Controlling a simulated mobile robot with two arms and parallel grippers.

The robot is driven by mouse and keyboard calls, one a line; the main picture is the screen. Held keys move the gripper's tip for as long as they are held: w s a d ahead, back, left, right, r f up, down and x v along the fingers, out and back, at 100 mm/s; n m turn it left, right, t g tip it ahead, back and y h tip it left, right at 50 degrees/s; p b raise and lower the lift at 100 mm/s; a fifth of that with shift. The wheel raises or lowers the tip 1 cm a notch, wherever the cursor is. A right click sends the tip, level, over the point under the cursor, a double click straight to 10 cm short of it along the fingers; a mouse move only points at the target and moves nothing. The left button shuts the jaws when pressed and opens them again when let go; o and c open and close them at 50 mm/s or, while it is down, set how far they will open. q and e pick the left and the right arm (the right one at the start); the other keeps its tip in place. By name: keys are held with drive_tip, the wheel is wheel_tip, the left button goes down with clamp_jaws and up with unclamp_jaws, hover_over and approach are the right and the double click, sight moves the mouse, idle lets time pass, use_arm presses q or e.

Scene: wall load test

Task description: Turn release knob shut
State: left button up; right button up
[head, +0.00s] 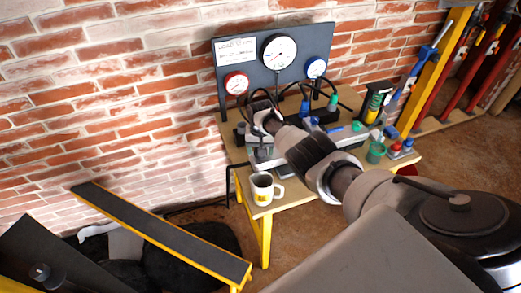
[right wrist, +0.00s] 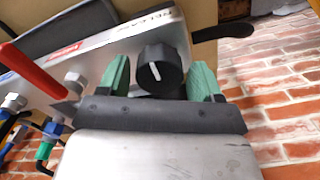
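The release knob (right wrist: 160,70) is black with a white pointer line. It sits on a grey metal block (right wrist: 100,62) with a partly visible "RELEASE" label in the right wrist view. My right gripper (right wrist: 160,77) is open, with one green fingertip on each side of the knob. Narrow gaps seem to show between fingertips and knob. In the head view my right arm reaches over the table from the right, and its gripper (head: 262,120) hides the knob. My left gripper is not in view.
A gauge board (head: 272,65) stands at the back of the wooden table (head: 315,193). A mug (head: 264,188) stands near the front edge and a green cup (head: 376,152) at the right. A red handle (right wrist: 32,70) and hose fittings lie left of the knob.

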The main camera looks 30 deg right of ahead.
drive_tip(key=shift+o, duration=0.6)
drive_tip(key=shift+r, duration=0.25)
wheel_tip(320, 180, up, 9)
drive_tip(key=shift+p, duration=1.25)
drive_tip(key=shift+r, duration=0.6)
drive_tip(key=shift+s+f, duration=0.1)
